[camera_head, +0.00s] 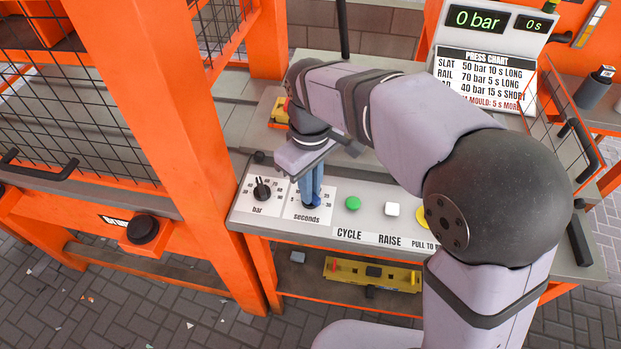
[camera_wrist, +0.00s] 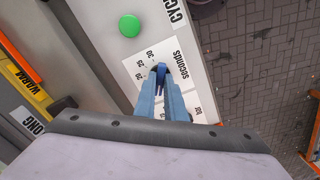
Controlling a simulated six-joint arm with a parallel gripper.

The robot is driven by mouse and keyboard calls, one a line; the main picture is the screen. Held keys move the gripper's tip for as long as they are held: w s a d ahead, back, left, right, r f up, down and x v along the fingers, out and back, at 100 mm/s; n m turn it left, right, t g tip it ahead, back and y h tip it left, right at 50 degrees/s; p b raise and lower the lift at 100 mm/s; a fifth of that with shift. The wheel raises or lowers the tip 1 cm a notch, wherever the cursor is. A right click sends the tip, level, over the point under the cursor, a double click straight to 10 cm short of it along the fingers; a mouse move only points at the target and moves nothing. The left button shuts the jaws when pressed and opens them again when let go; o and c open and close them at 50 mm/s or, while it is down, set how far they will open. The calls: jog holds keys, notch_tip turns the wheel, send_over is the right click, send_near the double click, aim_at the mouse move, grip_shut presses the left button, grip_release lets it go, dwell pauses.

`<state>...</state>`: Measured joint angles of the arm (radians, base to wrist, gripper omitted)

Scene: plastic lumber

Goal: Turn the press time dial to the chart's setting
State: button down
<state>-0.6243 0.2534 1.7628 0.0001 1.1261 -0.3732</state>
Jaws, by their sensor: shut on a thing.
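The press time dial sits on the white plate marked seconds (camera_head: 318,211), with numbers around it; the plate also shows in the wrist view (camera_wrist: 140,66). My gripper (camera_head: 311,203) points down over this plate, its blue fingers shut on the dial; it also shows in the wrist view (camera_wrist: 161,76). The fingers hide the knob, so its pointer cannot be read. The press chart (camera_head: 485,78) lists SLAT 50 bar 10 s LONG, RAIL 70 bar 5 s LONG, and a partly hidden row 40 bar 15 s SHORT. Its red bottom line reads MOULD: 5 s MORE, start hidden.
The black bar dial (camera_head: 262,190) stands left of the seconds plate. A green button (camera_head: 353,203), a white button (camera_head: 392,209) and a yellow-ringed button (camera_head: 423,218) are to its right. Displays read 0 bar (camera_head: 477,19) and 0 s (camera_head: 535,24). An orange post (camera_head: 190,150) stands left.

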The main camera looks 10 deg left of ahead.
jog(key=m+p, duration=0.3)
jog(key=m, duration=0.1)
jog(key=shift+r, duration=0.2)
jog(key=shift+f+m+p, duration=0.1)
jog(key=shift+m+p, duration=0.75)
jog(key=shift+m, duration=0.95)
jog(key=c, duration=1.8)
grip_release()
jog(key=shift+r, duration=3.65)
jog(key=shift+d, duration=0.1)
